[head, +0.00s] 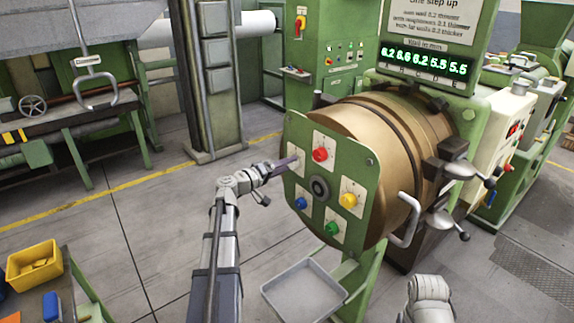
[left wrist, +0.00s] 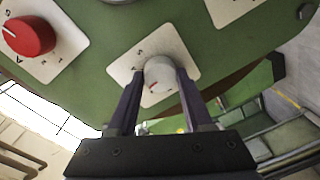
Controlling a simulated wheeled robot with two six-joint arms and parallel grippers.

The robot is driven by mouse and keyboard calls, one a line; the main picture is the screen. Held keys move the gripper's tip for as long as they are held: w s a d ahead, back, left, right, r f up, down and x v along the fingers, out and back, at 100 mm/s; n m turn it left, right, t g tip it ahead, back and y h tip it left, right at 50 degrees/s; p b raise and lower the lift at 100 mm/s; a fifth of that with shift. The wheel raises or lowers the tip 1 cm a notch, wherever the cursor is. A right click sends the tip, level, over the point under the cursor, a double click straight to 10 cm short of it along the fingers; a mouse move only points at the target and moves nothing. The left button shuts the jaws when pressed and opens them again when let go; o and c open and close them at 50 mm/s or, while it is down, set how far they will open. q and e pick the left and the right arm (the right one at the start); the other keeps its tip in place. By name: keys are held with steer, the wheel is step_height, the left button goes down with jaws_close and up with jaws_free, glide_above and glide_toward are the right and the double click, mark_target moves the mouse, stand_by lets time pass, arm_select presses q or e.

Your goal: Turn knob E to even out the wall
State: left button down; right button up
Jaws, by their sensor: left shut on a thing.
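The green panel (head: 335,170) on the extruder's brass head carries several coloured knobs around a dark central hub (head: 319,188). My left gripper (head: 290,162) reaches the panel's left edge. In the left wrist view, its two fingers (left wrist: 160,88) are shut on a white knob (left wrist: 160,72) with a red mark, set on a pale dial plate. I cannot read the plate's letter surely. A red knob (head: 320,155) sits at the top of the panel. The green display (head: 424,61) reads 6.2, 6.6, 6.2, 5.5, 5.5 above letters ending in E. My right gripper is out of view.
A yellow knob (head: 348,200), a green knob (head: 332,228) and a blue knob (head: 300,203) share the panel. A grey tray (head: 304,291) lies below it. A curved handle (head: 406,222) sticks out at the right. A yellow bin (head: 34,265) stands at lower left.

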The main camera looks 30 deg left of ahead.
arm_select(q)
steer(key=n, duration=0.6)
steer(key=shift+a, duration=0.1)
steer(key=shift+n, duration=0.3)
stand_by(0.4)
steer(key=shift+c, duration=1.5)
jaws_free()
steer(key=v, duration=0.7)
steer(key=shift+s+a+p, duration=0.25)
steer(key=shift+s+p, duration=0.05)
steer(key=shift+p, duration=0.1)
